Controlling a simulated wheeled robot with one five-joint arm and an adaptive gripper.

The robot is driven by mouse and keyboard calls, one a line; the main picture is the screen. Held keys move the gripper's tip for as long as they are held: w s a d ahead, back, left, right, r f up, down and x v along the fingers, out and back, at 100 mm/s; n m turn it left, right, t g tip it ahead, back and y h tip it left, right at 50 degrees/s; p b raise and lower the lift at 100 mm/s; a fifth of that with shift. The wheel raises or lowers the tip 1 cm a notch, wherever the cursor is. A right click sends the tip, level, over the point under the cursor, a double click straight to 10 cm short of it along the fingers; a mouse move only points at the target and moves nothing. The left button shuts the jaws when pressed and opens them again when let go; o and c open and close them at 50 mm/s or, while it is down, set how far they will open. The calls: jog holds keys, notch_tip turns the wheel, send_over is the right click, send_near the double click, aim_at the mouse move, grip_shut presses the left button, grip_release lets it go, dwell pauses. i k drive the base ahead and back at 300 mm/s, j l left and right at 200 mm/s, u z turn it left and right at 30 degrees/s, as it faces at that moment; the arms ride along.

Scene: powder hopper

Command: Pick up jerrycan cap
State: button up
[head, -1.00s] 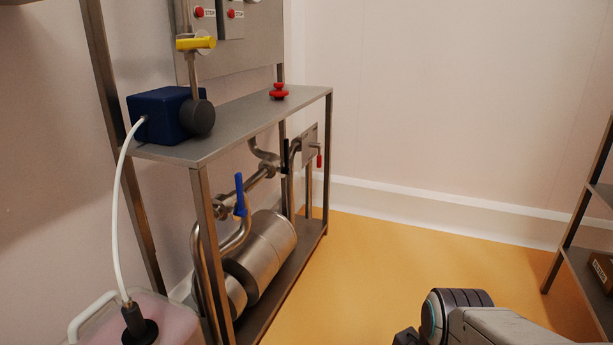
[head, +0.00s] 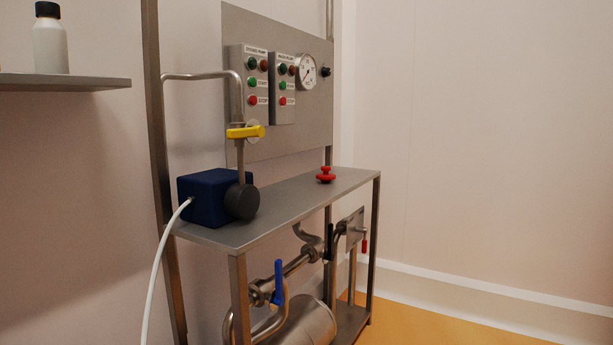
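A small red knobbed cap (head: 326,175), which looks like the jerrycan cap, sits on the far right part of the steel shelf top (head: 290,204). The jerrycan itself is out of view now; only the white hose (head: 157,270) that runs down toward it shows at the lower left. My gripper is not in view.
A blue pump box (head: 203,197) with a dark round head stands on the shelf's left. A yellow-handled valve (head: 245,132) and a control panel (head: 290,90) rise behind. A blue-handled valve (head: 279,282) is below. A white bottle (head: 50,40) stands on a wall shelf. Orange floor lies right.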

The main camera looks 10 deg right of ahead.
aim_at(326, 178)
jog(key=i+l+u, duration=0.35)
jog(key=u, duration=0.15)
jog(key=i+l+u, duration=0.3)
jog(key=l+u, duration=0.2)
jog(key=i+l+u, duration=0.2)
jog(key=l+u, duration=0.75)
jog(key=l, duration=0.25)
jog(key=l+u, duration=0.5)
jog(key=l, duration=0.15)
jog(key=k+l+u, duration=0.15)
jog(key=l+u, duration=0.35)
jog(key=l, duration=0.15)
jog(key=k+l+u, duration=0.25)
jog(key=l+u, duration=0.25)
jog(key=k+l+u, duration=0.35)
jog(key=l+u, duration=0.15)
